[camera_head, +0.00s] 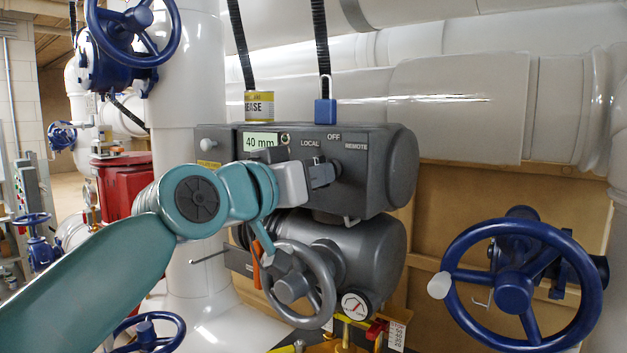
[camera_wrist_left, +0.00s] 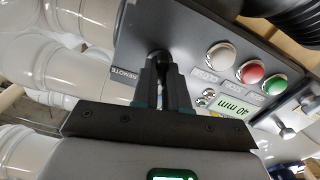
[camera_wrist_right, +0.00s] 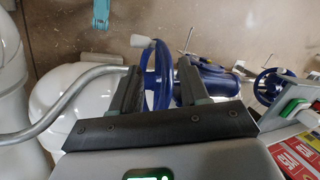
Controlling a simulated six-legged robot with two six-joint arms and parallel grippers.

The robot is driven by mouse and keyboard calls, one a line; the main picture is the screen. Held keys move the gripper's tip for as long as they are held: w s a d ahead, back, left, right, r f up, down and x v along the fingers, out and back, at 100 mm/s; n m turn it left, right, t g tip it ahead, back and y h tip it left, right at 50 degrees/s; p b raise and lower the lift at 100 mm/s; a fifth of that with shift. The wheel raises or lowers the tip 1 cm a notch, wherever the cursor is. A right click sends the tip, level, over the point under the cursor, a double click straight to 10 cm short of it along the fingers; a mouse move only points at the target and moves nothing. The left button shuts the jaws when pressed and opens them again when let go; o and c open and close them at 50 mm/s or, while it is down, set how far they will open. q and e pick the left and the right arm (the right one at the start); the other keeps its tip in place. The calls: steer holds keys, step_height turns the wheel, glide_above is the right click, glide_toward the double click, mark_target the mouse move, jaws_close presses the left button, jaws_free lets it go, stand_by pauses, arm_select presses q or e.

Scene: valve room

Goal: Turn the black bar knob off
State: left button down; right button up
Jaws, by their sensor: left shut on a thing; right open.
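The black bar knob (camera_wrist_left: 159,58) is on the face of the grey actuator box (camera_head: 385,170). My left gripper (camera_wrist_left: 160,72) is shut on the knob, one finger on each side of it. In the head view my left gripper (camera_head: 316,177) covers most of the knob, below the labels LOCAL, OFF and REMOTE. I cannot tell which label the knob points to. My right gripper (camera_wrist_right: 158,84) is open and empty in the right wrist view, with a blue handwheel (camera_wrist_right: 160,80) beyond its fingers.
White, red and green buttons (camera_wrist_left: 250,72) and a 40 mm display (camera_head: 260,141) share the panel. A blue padlock (camera_head: 325,112) and a grease can (camera_head: 259,106) stand on top. A grey handwheel (camera_head: 291,288) is below and a large blue handwheel (camera_head: 514,291) at right.

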arm_select(q)
steer(key=shift+a+r+m, duration=0.15)
steer(key=shift+r+m, duration=0.2)
steer(key=shift+m, duration=0.65)
steer(key=c, duration=1.1)
jaws_free()
steer(key=shift+c, duration=0.2)
steer(key=shift+f, duration=0.15)
steer(key=shift+f, duration=0.15)
